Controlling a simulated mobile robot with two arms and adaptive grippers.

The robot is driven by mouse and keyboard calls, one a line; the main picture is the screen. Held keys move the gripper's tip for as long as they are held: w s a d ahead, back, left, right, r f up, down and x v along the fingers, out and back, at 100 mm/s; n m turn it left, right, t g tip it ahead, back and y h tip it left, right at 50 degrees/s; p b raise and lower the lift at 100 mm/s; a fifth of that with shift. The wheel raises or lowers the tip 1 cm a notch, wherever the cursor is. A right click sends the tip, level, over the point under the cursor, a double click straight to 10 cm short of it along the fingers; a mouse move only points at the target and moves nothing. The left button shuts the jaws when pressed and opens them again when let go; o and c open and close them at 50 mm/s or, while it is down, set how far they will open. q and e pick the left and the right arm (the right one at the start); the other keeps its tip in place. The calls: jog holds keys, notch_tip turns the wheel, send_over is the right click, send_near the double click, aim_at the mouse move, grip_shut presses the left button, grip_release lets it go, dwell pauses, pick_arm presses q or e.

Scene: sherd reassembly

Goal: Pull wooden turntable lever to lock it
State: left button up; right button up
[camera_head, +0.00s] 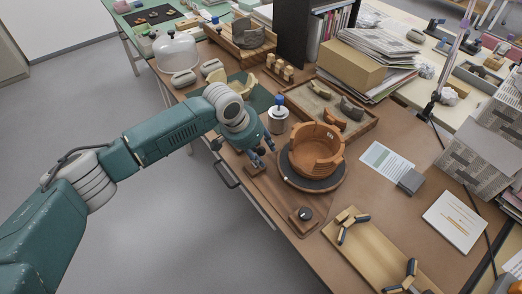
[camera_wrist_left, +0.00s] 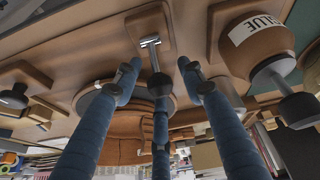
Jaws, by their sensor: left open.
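The turntable (camera_head: 325,183) is a dark round disc on a wooden base, with a partly rebuilt orange-brown pot (camera_head: 312,150) on it. Its edge shows behind my fingers in the left wrist view. A metal lever (camera_wrist_left: 154,58) with a black ball knob (camera_wrist_left: 160,84) comes out of a small wooden block (camera_wrist_left: 147,24). My left gripper (camera_head: 260,159) is beside the turntable's left side, just above the wooden block. In the left wrist view its blue fingers (camera_wrist_left: 160,80) are spread, with the knob between them; I cannot tell whether they touch it. My right gripper is in neither view.
A glue bottle (camera_head: 278,120) stands close behind my left gripper. A block with a black knob (camera_head: 305,214) is at the front. A sherd tray (camera_head: 370,122) lies behind the turntable, a wooden board (camera_head: 375,255) at front right. A drawer handle (camera_head: 228,174) projects from the table edge.

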pick_arm(q)
grip_shut()
